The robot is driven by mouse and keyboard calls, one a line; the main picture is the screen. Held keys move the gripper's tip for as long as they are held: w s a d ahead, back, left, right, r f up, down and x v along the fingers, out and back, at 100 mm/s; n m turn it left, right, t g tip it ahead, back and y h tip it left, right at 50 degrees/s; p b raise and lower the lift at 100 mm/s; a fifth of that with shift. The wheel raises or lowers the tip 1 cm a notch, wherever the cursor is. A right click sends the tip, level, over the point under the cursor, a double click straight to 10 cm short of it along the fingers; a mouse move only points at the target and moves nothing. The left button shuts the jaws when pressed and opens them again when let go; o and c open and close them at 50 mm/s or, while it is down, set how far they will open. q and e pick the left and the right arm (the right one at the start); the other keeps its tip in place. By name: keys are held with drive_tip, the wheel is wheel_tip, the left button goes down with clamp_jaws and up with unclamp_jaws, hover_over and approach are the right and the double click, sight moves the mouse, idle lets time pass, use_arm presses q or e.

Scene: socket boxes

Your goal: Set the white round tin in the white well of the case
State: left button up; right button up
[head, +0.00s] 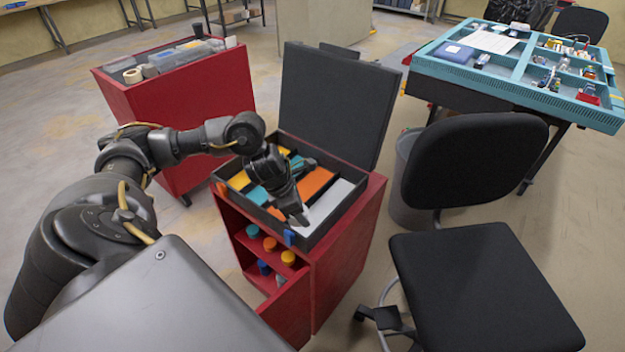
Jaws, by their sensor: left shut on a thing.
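The black case (352,222) stands open on a red cabinet, with its dark lid (335,105) raised at the back. Its wells are coloured: yellow, teal, orange (315,182) and white. The white well (334,200) is at the right end and looks empty where I see it. My left gripper (301,218) points down over the front part of the case, at the near left edge of the white well. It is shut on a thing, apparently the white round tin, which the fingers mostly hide. I cannot tell its height above the well. My right gripper is not in view.
The cabinet's open shelves hold round things with blue, orange and yellow tops (270,244). A red cart (180,105) stands behind left. A black chair (480,290) is close on the right. A teal tray table (510,85) stands at the back right.

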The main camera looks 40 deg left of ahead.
use_arm(q)
drive_tip(key=w+f+b, duration=0.2)
drive_tip(key=f, duration=0.1)
drive_tip(key=w+a+f+b, duration=0.1)
drive_tip(key=w+f+b, duration=0.1)
drive_tip(key=w, duration=0.1)
drive_tip(key=shift+w+a+f+b, duration=0.1)
drive_tip(key=shift+w+f+b, duration=0.2)
drive_tip(key=shift+f, duration=0.1)
